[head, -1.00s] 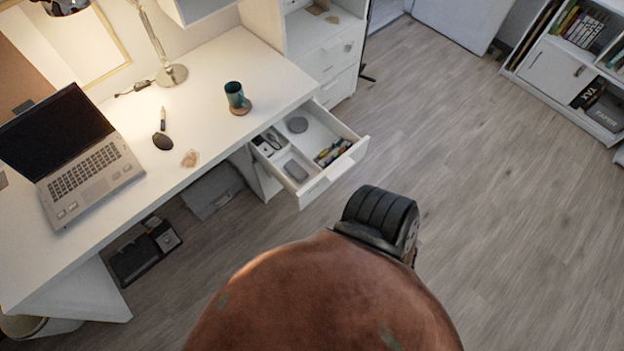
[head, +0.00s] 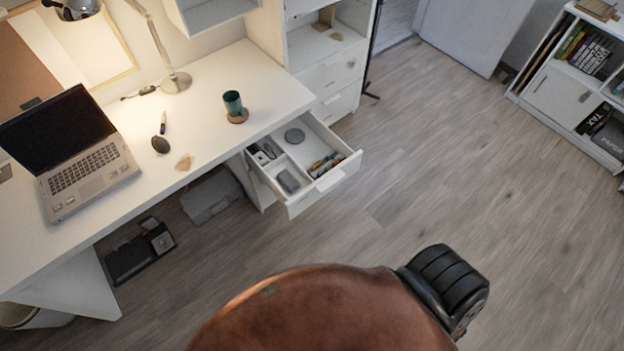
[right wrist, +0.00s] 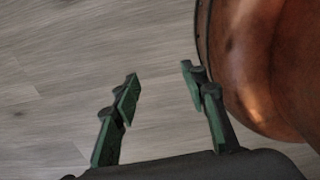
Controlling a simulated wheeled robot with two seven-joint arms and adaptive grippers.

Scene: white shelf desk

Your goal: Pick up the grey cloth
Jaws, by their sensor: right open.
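I cannot pick out a grey cloth for sure. A small grey item (head: 289,181) lies in the front left of the open drawer (head: 331,180) in the head view; its material is too small to tell. My right gripper (right wrist: 160,76) shows in the right wrist view with its two green-black fingers apart and nothing between them. Bare floor is behind it, and a brown rounded surface is close on its right. It does not clearly show in the head view. My left gripper is in neither view.
A large brown leathery rounded thing (head: 315,315) fills the front, with a black ribbed part (head: 447,281) beside it. The white desk (head: 205,125) holds a laptop (head: 80,160), a lamp and a green cup (head: 233,103). A grey bulky item (head: 212,197) lies under it. The floor at right is clear.

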